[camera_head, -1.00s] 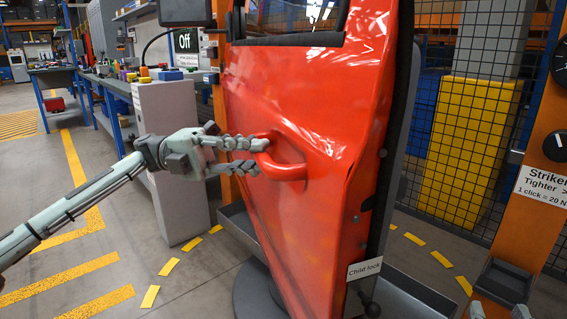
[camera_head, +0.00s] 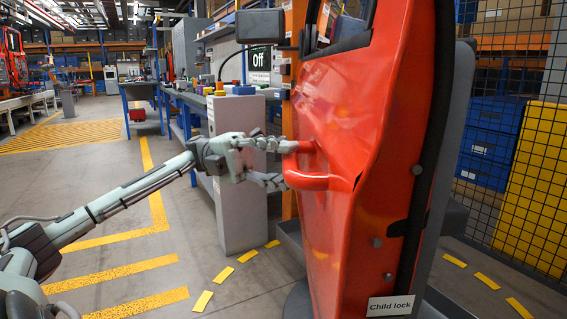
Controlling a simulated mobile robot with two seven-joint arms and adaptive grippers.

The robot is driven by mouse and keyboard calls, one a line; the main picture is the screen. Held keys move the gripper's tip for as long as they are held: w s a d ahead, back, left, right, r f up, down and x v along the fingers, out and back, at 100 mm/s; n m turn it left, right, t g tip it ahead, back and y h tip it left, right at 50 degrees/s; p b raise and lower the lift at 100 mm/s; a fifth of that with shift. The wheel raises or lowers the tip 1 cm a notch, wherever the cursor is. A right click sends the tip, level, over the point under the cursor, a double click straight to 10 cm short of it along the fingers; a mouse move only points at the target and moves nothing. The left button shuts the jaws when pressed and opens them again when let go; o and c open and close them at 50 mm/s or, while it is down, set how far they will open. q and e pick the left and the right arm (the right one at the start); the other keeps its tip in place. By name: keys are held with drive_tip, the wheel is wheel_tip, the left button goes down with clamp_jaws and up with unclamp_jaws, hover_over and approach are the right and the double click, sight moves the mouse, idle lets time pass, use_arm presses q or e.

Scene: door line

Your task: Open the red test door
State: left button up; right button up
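The red test door (camera_head: 365,140) stands upright right of centre, its edge turned toward me. A red loop handle (camera_head: 312,181) sticks out from the door's face. My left gripper (camera_head: 284,164) is at the handle from the left, one finger along its upper part and one near its lower part. The fingers are apart; whether they touch the handle I cannot tell. My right gripper is out of view.
A grey cabinet (camera_head: 238,195) stands behind my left gripper, with a bench of small parts beyond. Striped floor at left is clear.

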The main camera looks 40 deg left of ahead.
use_arm(q)
drive_tip(key=a+f, duration=0.1)
drive_tip(key=a, duration=1.1)
drive_tip(key=shift+f, duration=0.3)
drive_tip(key=shift+w+r, duration=0.1)
